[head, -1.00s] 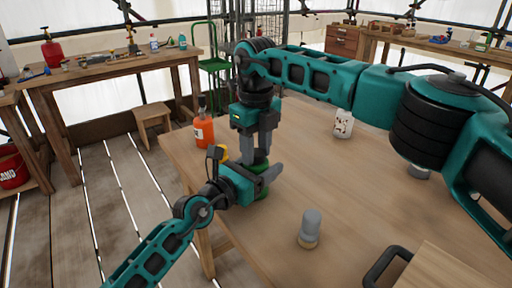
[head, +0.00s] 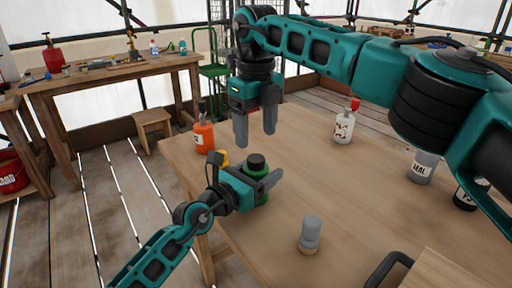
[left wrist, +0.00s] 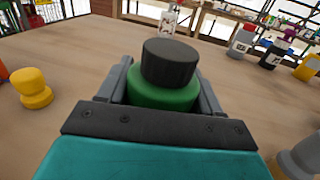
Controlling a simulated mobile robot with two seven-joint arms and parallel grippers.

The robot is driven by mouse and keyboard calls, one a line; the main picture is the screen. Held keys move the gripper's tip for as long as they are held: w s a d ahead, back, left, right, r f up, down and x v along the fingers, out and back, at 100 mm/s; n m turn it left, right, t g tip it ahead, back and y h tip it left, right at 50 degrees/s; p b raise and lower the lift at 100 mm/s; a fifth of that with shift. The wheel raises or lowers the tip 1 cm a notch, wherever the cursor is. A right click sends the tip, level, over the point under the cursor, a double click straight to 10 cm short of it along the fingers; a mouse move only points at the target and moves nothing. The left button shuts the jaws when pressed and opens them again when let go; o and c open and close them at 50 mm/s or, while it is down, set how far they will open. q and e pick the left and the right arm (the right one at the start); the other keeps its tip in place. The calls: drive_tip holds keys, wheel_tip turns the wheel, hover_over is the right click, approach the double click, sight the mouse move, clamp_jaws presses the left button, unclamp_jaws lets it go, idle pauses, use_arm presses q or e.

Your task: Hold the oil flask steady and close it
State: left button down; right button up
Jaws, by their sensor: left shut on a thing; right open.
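The oil flask (head: 262,190) is a green bottle standing upright on the wooden table. Its black cap (head: 256,163) sits on top and looks level. My left gripper (head: 268,181) is shut around the flask's body. In the left wrist view the flask's green shoulder (left wrist: 165,97) shows between the two grey fingers, with the black cap (left wrist: 170,63) above it. The lower body is hidden by my gripper. My right gripper (head: 255,138) is open and empty, pointing down just above the cap and apart from it.
An orange bottle (head: 204,137) and a yellow knob-like piece (left wrist: 34,88) stand near the flask. A white spotted bottle with a red top (head: 344,124) stands farther back. A grey-topped piece (head: 310,234) stands at the front. The table's middle is clear.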

wheel_tip(320, 180, up, 6)
drive_tip(key=shift+f, duration=0.1)
use_arm(q)
drive_tip(key=shift+c, duration=0.5)
unclamp_jaws()
drive_tip(key=shift+a, duration=0.1)
drive_tip(key=shift+s+a, duration=0.2)
drive_tip(key=shift+s, duration=0.05)
drive_tip(key=p+v, duration=0.1)
drive_tip(key=v, duration=1)
drive_tip(key=shift+p, duration=0.4)
drive_tip(key=shift+s+a, duration=0.35)
drive_tip(key=shift+s, duration=0.15)
use_arm(e)
drive_tip(key=shift+r, duration=0.9)
